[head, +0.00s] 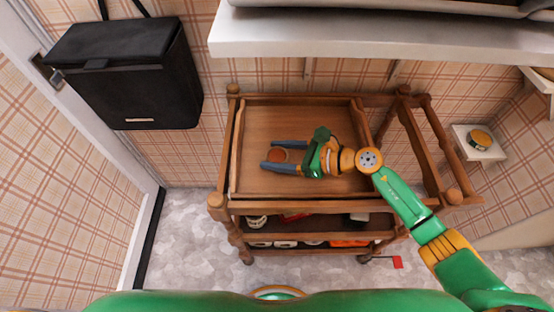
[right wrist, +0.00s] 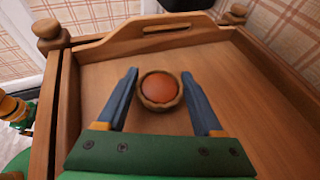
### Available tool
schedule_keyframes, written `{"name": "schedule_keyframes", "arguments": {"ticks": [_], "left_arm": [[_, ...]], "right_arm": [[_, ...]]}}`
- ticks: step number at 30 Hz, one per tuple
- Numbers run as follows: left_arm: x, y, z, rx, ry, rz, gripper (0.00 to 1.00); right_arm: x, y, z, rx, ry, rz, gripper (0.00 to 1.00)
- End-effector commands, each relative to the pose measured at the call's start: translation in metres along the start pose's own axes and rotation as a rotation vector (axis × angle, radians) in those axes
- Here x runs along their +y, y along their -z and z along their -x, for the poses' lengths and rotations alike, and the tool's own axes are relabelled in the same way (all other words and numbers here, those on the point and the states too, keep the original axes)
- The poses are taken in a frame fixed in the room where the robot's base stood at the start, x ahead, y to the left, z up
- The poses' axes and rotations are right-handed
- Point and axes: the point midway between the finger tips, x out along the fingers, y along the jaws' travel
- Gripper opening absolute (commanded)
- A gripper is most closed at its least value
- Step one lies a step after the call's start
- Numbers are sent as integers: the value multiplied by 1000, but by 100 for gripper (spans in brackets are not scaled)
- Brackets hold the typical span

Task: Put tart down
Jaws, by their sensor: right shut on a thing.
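The tart (head: 277,154) is a small round pastry with an orange-brown filling and a darker crust. It is over the wooden top tray of the cart (head: 262,116). My right gripper (head: 275,157) reaches in from the right, with its blue-grey fingers shut on the tart. In the right wrist view the tart (right wrist: 159,90) sits between the two fingertips (right wrist: 160,80), level and filling side up. I cannot tell whether its base touches the tray. My left gripper is not in view.
The tray has raised wooden edges and is otherwise bare. Several items stand on the lower shelf (head: 335,222). A white shelf (head: 380,38) overhangs behind the cart. A black bag (head: 130,75) hangs at left, and a small wall shelf (head: 478,143) holds a round object at right.

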Motion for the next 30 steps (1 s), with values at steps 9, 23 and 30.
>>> {"name": "schedule_keyframes", "arguments": {"ticks": [9, 23, 30], "left_arm": [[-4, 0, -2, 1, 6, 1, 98], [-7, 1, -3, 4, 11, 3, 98], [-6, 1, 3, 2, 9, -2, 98]], "right_arm": [[0, 6, -2, 0, 1, 1, 12], [0, 6, -2, 0, 1, 1, 98], [0, 5, 28, 3, 4, 1, 98]]}}
